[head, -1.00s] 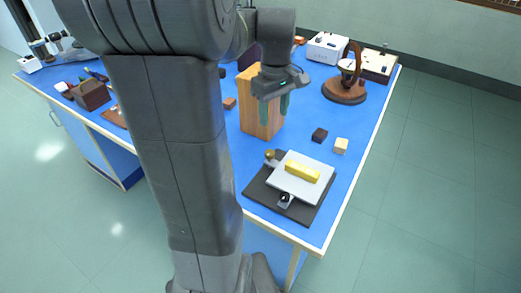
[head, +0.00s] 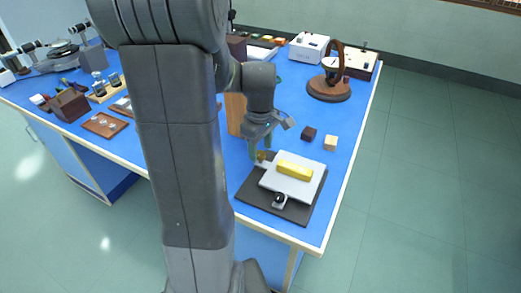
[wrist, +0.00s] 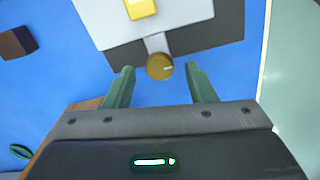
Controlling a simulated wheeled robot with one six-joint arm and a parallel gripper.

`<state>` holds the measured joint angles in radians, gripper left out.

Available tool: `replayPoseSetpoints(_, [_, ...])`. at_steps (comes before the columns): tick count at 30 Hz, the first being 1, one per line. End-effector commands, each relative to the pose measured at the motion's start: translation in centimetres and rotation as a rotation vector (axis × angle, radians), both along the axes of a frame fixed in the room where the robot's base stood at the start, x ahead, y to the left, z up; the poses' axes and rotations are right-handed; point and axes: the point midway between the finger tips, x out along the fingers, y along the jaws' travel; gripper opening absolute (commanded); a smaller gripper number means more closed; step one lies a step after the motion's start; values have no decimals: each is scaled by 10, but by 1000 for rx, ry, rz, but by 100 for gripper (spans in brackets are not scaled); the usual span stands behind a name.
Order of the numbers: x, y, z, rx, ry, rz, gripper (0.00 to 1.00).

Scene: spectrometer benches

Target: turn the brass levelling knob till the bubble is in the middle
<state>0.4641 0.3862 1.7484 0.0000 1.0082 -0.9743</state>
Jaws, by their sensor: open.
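The brass levelling knob (wrist: 159,66) sits at the end of a grey tab on the light grey plate (wrist: 90,18). It also shows in the head view (head: 262,155), at the plate's far left corner. My gripper (wrist: 160,78) is open, with one green finger to each side of the knob and clear gaps between. In the head view my gripper (head: 261,148) points down at the knob. A yellow bar (head: 295,170) lies on the plate; I cannot make out a bubble in it.
A dark base (head: 243,193) lies under the plate, with a black knob (head: 279,198) at the near side. A dark cube (head: 308,134) and a pale cube (head: 330,143) stand behind. A wooden block (head: 235,113) stands close behind my gripper.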

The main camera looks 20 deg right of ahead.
Motion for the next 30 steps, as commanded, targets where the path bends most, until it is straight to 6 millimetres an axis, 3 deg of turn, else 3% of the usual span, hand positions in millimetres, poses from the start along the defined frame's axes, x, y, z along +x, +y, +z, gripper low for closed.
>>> replayPoseSetpoints(4, [0,0,-10,0,0,0,50])
replayPoseSetpoints(13, [0,0,-12,0,-1,0,50])
replayPoseSetpoints(20, [0,0,-11,0,-1,0,6])
replayPoseSetpoints(30, [0,0,-11,0,-1,-43,6])
